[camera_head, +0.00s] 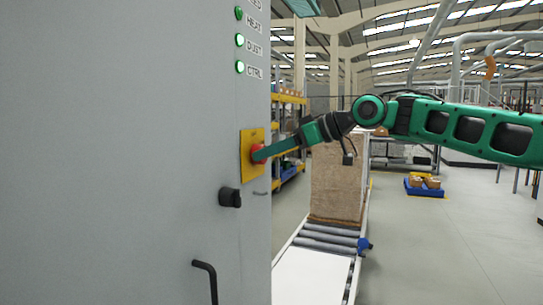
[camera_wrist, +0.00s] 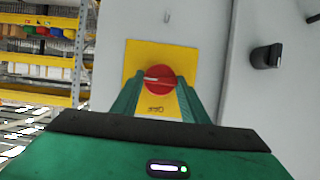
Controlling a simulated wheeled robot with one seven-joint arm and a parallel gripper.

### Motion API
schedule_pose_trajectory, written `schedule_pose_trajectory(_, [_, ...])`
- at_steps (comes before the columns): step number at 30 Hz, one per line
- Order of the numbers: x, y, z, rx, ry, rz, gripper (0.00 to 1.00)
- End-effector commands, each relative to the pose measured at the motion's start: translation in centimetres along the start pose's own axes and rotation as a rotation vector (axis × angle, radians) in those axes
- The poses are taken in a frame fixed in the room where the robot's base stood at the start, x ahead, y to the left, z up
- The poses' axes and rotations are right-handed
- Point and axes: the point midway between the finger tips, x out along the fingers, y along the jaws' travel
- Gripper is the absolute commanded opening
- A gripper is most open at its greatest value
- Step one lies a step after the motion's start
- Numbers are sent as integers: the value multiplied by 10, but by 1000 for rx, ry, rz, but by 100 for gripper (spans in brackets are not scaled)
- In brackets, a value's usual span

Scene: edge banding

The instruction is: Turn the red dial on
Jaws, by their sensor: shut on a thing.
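The red dial (camera_head: 258,152) sits on a yellow plate (camera_head: 246,166) on the grey cabinet's side. In the wrist view the red dial (camera_wrist: 159,77) is round, with a pale bar across it lying nearly level, on the yellow plate (camera_wrist: 190,62). My gripper (camera_head: 264,154) reaches in from the right and its fingertips are at the dial. In the wrist view my gripper (camera_wrist: 160,84) has one green finger on each side of the dial, shut on it. The fingertips partly hide the dial's sides.
A black knob (camera_head: 230,197) and a black handle (camera_head: 206,268) are on the grey cabinet (camera_head: 120,150). Green lamps (camera_head: 239,40) glow above. A roller conveyor (camera_head: 325,238) with a stack of brown boards (camera_head: 337,180) stands right of the cabinet.

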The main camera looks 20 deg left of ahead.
Motion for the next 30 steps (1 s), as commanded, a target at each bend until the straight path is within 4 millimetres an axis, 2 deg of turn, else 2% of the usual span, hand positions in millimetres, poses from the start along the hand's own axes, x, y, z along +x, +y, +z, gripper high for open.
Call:
schedule_pose_trajectory(1, [-2, 5, -2, 5, 7, 10, 18])
schedule_pose_trajectory(11, [-2, 6, -3, 7, 9, 12, 18])
schedule_pose_trajectory(12, [-3, 6, -3, 7, 9, 12, 45])
schedule_pose_trajectory(14, [-2, 5, -3, 6, 8, 11, 58])
schedule_pose_trajectory(24, [-3, 2, -2, 4, 5, 6, 58])
schedule_pose_trajectory(30, [-26, 4, -1, 4, 5, 8, 58])
